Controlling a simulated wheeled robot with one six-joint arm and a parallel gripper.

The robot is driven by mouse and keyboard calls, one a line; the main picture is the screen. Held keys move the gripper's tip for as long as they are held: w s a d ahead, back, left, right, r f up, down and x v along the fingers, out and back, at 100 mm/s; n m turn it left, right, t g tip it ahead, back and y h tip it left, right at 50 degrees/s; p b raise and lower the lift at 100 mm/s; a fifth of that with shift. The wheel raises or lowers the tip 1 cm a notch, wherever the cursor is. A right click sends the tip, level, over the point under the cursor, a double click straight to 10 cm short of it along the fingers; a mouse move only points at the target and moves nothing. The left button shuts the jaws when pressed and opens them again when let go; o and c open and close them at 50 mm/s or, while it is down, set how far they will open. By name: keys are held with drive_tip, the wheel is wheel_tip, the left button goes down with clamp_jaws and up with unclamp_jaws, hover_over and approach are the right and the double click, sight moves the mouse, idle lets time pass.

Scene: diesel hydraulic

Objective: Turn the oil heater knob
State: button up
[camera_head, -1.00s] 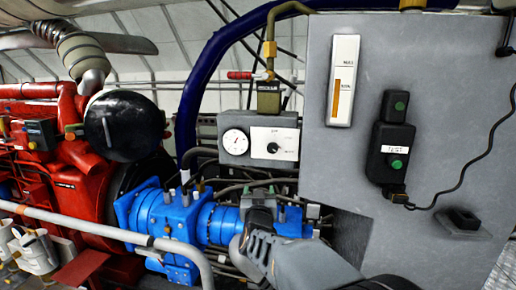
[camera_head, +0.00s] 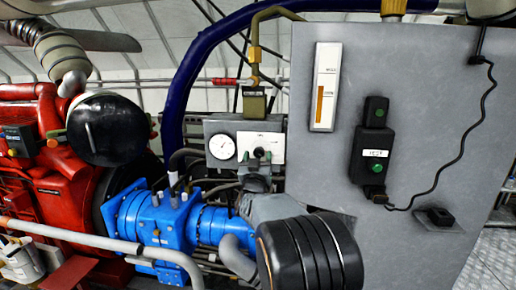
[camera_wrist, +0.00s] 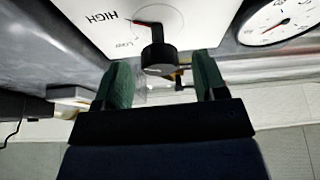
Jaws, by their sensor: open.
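The oil heater knob is a black knob (camera_wrist: 157,57) on a white plate (camera_wrist: 95,25) marked HIGH and LOW, with a red mark beside it. In the head view the plate (camera_head: 270,140) sits on a grey box, and the knob is mostly hidden behind my gripper (camera_head: 261,160). In the wrist view my gripper (camera_wrist: 163,82) is open, with one green finger on each side just below the knob. The knob lies between and beyond the fingertips. I cannot tell whether they touch it.
A round white gauge (camera_head: 222,146) is left of the knob plate; it also shows in the wrist view (camera_wrist: 280,22). A large grey cabinet (camera_head: 430,120) with a black switch box (camera_head: 375,145) stands right. Blue machinery (camera_head: 150,220) and a red engine (camera_head: 45,180) are lower left.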

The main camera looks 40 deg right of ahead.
drive_tip(key=shift+p+x, duration=0.4)
drive_tip(key=shift+x, duration=1.05)
drive_tip(key=c, duration=0.9)
